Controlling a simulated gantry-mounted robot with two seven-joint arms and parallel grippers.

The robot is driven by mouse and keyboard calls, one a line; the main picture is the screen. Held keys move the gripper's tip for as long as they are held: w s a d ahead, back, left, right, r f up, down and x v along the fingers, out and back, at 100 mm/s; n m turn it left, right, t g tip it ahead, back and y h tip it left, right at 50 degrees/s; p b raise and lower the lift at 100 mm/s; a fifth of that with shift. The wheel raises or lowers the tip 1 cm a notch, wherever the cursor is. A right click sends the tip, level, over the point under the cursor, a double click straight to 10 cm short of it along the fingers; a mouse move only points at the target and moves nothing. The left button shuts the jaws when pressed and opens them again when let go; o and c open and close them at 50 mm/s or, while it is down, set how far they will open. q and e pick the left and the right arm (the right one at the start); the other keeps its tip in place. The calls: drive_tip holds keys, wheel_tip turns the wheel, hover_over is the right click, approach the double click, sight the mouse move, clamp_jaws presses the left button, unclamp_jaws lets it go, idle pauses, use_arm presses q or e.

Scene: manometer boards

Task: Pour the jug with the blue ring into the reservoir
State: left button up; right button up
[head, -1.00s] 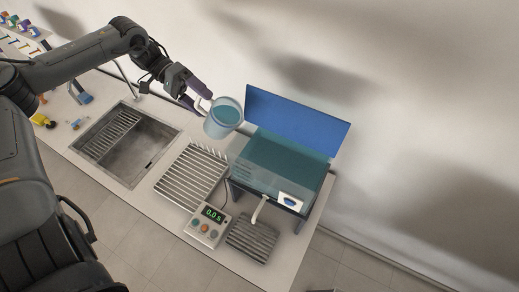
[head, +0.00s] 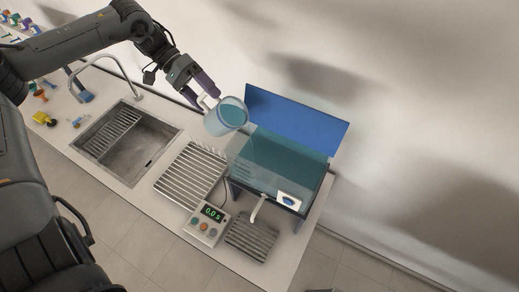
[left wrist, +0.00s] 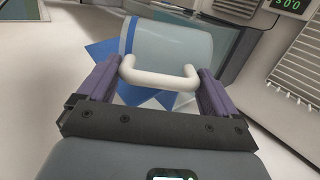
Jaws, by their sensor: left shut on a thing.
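The jug (head: 229,117) is a clear, pale blue vessel with liquid in it, and it is tilted to the right with its mouth toward the reservoir. A thin pale streak runs from its lip to the reservoir. In the left wrist view the jug (left wrist: 175,45) shows a blue ring (left wrist: 131,34) at its left end. My left gripper (head: 208,101) is shut on the jug's white handle (left wrist: 160,77). The reservoir (head: 262,180) is a clear tank with teal liquid, below and right of the jug. My right gripper is not in view.
A blue panel (head: 298,120) stands behind the reservoir. A slatted rack (head: 188,178), a timer (head: 207,224) reading 0.0 s and a small drain grate (head: 252,238) are in front. A sink (head: 127,143) with a tap lies left.

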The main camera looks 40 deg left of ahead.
use_arm(q)
drive_tip(key=shift+w+d+f+y, duration=0.15)
drive_tip(key=shift+d+f+y, duration=0.15)
drive_tip(key=shift+d+y, duration=0.35)
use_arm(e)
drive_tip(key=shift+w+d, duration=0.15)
use_arm(q)
drive_tip(key=shift+a, duration=0.1)
drive_tip(key=shift+w+d+r+g+y, duration=0.15)
drive_tip(key=shift+d+g+y, duration=0.25)
drive_tip(key=shift+y, duration=0.45)
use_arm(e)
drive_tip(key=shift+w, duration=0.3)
